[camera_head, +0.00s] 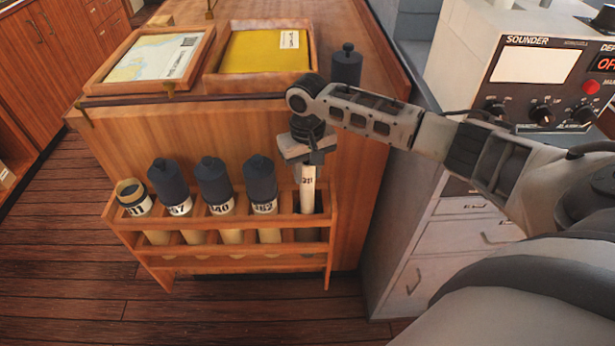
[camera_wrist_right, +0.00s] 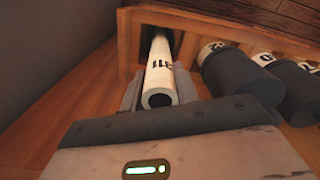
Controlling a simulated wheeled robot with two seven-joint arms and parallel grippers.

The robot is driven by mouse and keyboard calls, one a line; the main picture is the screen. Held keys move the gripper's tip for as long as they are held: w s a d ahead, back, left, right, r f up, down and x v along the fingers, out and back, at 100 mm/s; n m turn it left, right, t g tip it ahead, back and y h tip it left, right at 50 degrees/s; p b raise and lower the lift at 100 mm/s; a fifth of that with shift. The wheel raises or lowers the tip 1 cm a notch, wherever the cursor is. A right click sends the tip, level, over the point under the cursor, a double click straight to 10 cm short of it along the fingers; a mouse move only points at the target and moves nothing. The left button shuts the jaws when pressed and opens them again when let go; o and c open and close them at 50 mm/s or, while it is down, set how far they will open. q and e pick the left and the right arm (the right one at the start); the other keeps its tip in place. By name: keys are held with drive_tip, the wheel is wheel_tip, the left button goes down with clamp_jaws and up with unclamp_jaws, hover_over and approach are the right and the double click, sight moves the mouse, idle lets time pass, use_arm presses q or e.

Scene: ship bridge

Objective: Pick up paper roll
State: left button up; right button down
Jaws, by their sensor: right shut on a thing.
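A white paper roll (camera_head: 308,188) with black print stands upright at the right end slot of the wooden rack (camera_head: 220,264). It has no tube around its upper part. My right gripper (camera_head: 307,160) reaches down from above and is shut on the roll's upper end. In the right wrist view the roll (camera_wrist_right: 160,74) lies between the fingers of my right gripper (camera_wrist_right: 159,92), and its far end goes into the dark rack slot. The roll's lower end is hidden in the slot. My left gripper is not in view.
Several dark-capped tubes (camera_head: 214,180) fill the other slots, and one open tube (camera_head: 132,195) stands at the left end. A dark cap (camera_head: 346,64) stands on the wooden cabinet top beside a yellow tray (camera_head: 262,52) and a framed chart (camera_head: 155,58). A grey console (camera_head: 540,75) is at right.

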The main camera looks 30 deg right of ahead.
use_arm(q)
drive_tip(key=p, duration=0.1)
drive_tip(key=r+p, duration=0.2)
drive_tip(key=p, duration=0.1)
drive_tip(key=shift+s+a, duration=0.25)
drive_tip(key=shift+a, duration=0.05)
use_arm(e)
wheel_tip(320, 180, up, 32)
drive_tip(key=shift+f, duration=0.1)
